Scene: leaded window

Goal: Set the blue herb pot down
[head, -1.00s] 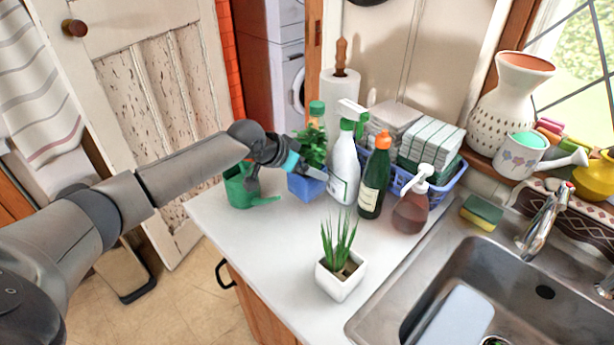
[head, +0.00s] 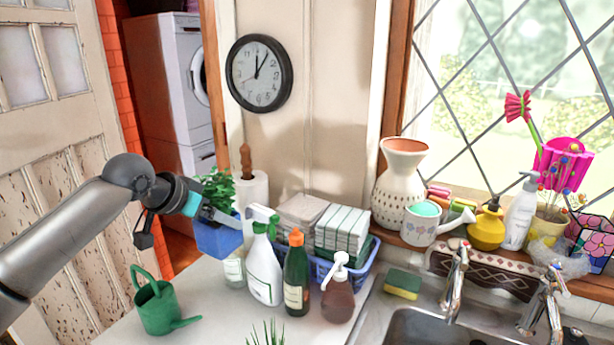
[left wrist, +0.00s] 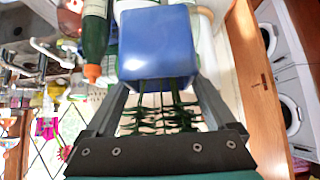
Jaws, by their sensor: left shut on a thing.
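The blue herb pot (head: 219,241), with a leafy green herb (head: 216,188) in it, is held upright above the back left of the counter. My left gripper (head: 222,216) is shut on the pot near its rim. The left wrist view shows the blue pot (left wrist: 157,42) between the fingers of my left gripper (left wrist: 160,88). The white counter (head: 215,318) lies below the pot. The fingertips are partly hidden. My right gripper is out of view.
A green watering can (head: 157,308) stands at the counter's left. A white spray bottle (head: 264,275), a green bottle (head: 296,278) and a soap dispenser (head: 338,298) stand to the right. A paper roll (head: 252,192) is behind. The front middle counter has bare room.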

